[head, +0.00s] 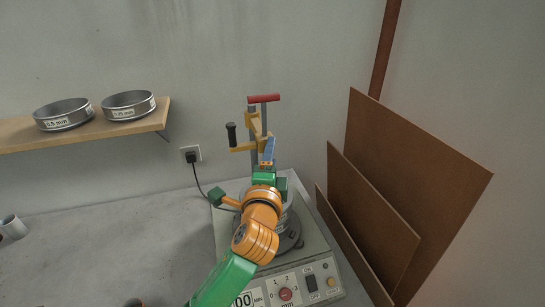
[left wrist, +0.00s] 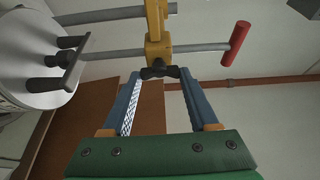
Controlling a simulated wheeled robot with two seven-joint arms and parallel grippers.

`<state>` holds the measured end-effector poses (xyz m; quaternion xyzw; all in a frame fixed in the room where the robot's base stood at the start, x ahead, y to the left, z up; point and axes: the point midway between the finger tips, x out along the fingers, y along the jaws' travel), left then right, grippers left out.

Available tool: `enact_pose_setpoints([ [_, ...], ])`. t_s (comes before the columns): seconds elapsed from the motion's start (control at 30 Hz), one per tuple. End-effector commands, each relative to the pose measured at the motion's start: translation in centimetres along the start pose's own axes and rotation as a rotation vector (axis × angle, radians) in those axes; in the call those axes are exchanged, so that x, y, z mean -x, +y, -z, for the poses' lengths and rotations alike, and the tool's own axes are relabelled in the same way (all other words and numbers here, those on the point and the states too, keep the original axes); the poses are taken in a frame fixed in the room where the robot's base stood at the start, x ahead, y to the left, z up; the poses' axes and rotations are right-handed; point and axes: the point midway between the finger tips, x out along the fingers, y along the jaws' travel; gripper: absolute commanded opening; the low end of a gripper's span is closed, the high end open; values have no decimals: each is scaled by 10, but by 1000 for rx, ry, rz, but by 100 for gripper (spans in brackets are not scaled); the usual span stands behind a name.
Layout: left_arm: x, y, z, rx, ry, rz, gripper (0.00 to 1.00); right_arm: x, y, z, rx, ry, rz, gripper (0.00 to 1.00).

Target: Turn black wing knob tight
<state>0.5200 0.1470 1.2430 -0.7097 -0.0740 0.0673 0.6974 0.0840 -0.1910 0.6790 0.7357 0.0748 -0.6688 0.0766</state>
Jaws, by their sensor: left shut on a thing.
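The black wing knob (left wrist: 160,70) sits on the yellow clamp piece (left wrist: 157,45) in the left wrist view. My left gripper (left wrist: 158,76) has its blue fingers closed on the knob's two wings, one at each side. In the head view my left gripper (head: 268,150) reaches up to the yellow clamp (head: 254,127) on the shaker's post. The knob cannot be made out in that view, as the gripper and clamp cover it. My right gripper is not in view.
A red crossbar (head: 264,98) tops the post, and a black handle (head: 231,134) stands left of the clamp. The shaker base (head: 308,260) carries dials. Brown boards (head: 405,190) lean on the right. A shelf (head: 150,121) holds two sieves. The bench (head: 120,240) is mostly clear on the left.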

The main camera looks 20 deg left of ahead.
Motion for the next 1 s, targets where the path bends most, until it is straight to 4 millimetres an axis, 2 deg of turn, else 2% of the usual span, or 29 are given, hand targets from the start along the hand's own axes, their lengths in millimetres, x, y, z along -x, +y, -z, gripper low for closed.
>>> enact_pose_setpoints([
  [0.03,0,-5,-2,-10,-5,8,4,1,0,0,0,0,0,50],
  [0.6,0,-7,-2,-37,-6,4,4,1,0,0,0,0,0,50],
  [0.63,0,-7,-2,-37,-6,4,63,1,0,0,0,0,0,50],
  [0.73,0,-7,-2,-36,-5,2,90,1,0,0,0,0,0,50],
  [1.0,0,-4,-1,-36,-2,-6,90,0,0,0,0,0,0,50],
])
